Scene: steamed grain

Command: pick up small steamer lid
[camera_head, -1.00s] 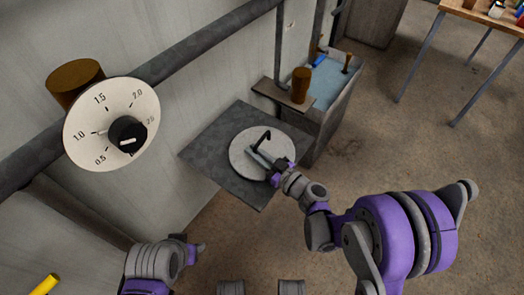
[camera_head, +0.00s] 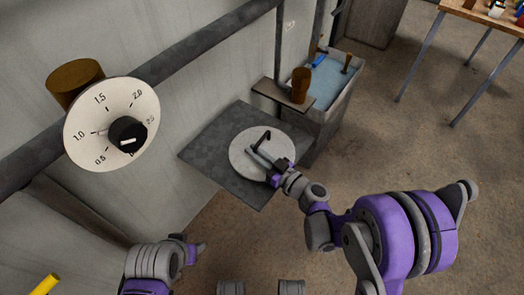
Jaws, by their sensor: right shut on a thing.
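The small steamer lid (camera_head: 245,162) is a pale grey round disc with a dark bent handle (camera_head: 264,138) on top. It lies on, or just above, the dark square plate (camera_head: 212,150) fixed by the wall; I cannot tell whether they touch. My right gripper (camera_head: 262,156) reaches over the lid from the lower right, its fingers shut on the handle and hiding part of it. My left gripper (camera_head: 197,247) is at the bottom, away from the lid; its fingers are too unclear to judge.
A dial (camera_head: 112,123) and a dark pipe (camera_head: 195,55) run along the wall at left. A small shelf with a brown wooden cup (camera_head: 301,85) stands behind the plate, beside a water-filled basin (camera_head: 328,88). A table (camera_head: 490,12) is at upper right. The floor between is clear.

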